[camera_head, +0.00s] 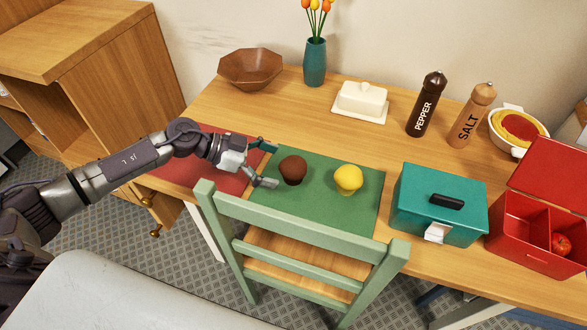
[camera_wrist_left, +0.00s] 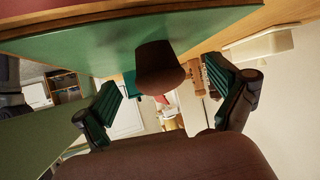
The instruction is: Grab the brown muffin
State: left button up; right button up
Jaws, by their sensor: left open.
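The brown muffin (camera_head: 293,170) sits on the green placemat (camera_head: 315,212) on the wooden table. A yellow muffin (camera_head: 348,179) sits to its right on the same mat. My left gripper (camera_head: 271,164) is open just left of the brown muffin, low over the mat, its two fingers spread and facing it. In the left wrist view the brown muffin (camera_wrist_left: 158,68) shows ahead, between the open fingers of the left gripper (camera_wrist_left: 165,98), with nothing held. My right gripper is not in view.
A green chair back (camera_head: 300,265) stands at the table's front edge. A teal lunch box (camera_head: 440,205) and an open red box (camera_head: 540,235) are to the right. The butter dish (camera_head: 360,103), pepper mill (camera_head: 426,105), salt mill (camera_head: 472,115) and wooden bowl (camera_head: 250,70) stand farther back.

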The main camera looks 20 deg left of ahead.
aim_at(293, 171)
pick_arm(q)
jog(key=shift+s+d+x, duration=0.1)
jog(key=shift+s+x, duration=0.05)
jog(key=shift+x, duration=1.2)
jog(key=shift+s+d+x, duration=0.1)
jog(key=shift+x, duration=1.3)
jog(key=shift+r, duration=0.2)
jog(key=c, duration=1.1)
jog(key=shift+c, duration=0.7)
jog(key=shift+r, duration=0.15)
